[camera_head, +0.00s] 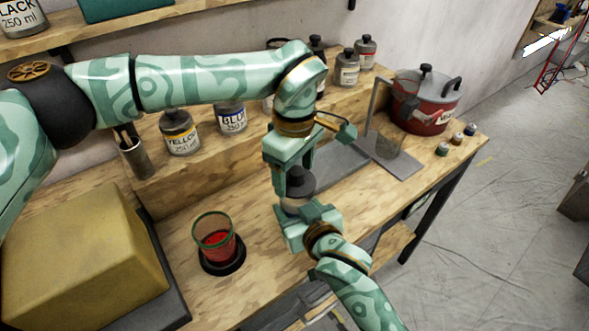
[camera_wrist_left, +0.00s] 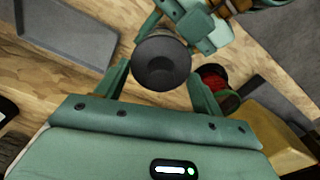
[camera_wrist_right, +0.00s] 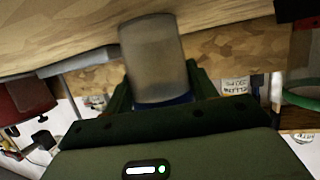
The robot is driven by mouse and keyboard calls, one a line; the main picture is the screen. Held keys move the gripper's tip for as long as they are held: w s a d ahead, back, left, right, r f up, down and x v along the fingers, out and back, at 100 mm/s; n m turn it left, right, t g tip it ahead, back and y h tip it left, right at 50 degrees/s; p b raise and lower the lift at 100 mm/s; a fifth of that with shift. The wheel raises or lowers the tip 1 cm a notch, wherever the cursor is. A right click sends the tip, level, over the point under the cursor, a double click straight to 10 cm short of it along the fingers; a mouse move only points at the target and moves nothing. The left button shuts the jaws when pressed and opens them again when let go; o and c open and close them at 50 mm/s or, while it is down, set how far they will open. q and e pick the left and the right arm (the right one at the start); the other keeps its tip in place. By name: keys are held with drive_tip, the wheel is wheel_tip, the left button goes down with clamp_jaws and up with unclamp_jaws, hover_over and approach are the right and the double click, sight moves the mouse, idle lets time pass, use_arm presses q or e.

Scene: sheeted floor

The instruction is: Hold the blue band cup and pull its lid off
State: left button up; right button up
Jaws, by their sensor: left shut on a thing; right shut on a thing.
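The blue band cup (camera_wrist_right: 152,58) is a cloudy grey cylinder; its blue band (camera_wrist_right: 178,99) shows low in the right wrist view, between my right fingers. My right gripper (camera_head: 308,216) is shut on the cup, holding it above the bench. The dark round lid (camera_head: 300,181) with a knob sits at the cup's top, below my left gripper (camera_head: 288,178). In the left wrist view, the lid (camera_wrist_left: 162,62) lies between my left fingers, which are shut on it. I cannot tell whether any gap separates lid and cup.
A red-filled, green-rimmed cup (camera_head: 214,240) stands on a black round base at left, beside a yellow block (camera_head: 85,255). Labelled jars (camera_head: 180,132) line the raised shelf. A red pot (camera_head: 425,100), small jars (camera_head: 457,138) and a grey stand (camera_head: 398,160) are at right.

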sight(294, 170)
use_arm(q)
drive_tip(key=shift+r, duration=2.05)
use_arm(e)
drive_tip(key=o, duration=1.4)
drive_tip(key=shift+o, duration=0.2)
